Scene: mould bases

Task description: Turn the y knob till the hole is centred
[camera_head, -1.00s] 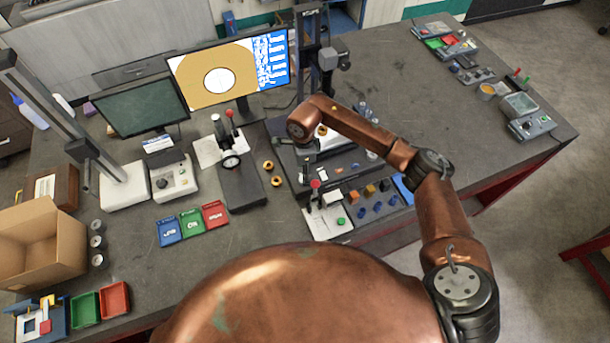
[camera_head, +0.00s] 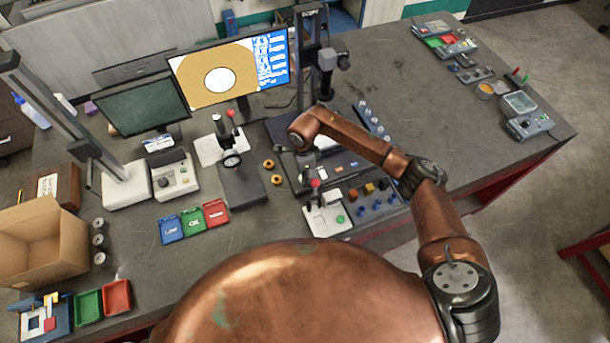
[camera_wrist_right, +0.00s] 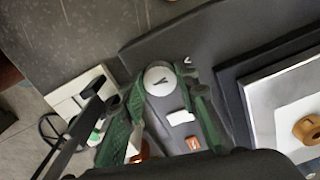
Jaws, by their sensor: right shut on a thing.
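The y knob (camera_wrist_right: 160,78) is a round pale cap marked with a dark Y, in the right wrist view. My right gripper (camera_wrist_right: 163,84) is shut on it, with a green finger on each side. In the head view my right wrist (camera_head: 303,131) covers the knob and the fingers. The hole shows as a white disc (camera_head: 219,80) on a tan round field on the monitor (camera_head: 273,62). The disc looks near the middle of the picture, but its exact offset is too small to tell. My left gripper is not in view.
A dark column with a camera head (camera_head: 327,60) stands behind my right wrist. A small white-based device with a red knob (camera_head: 315,184) stands in front. Blue, green and red trays (camera_head: 192,222) lie to the left.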

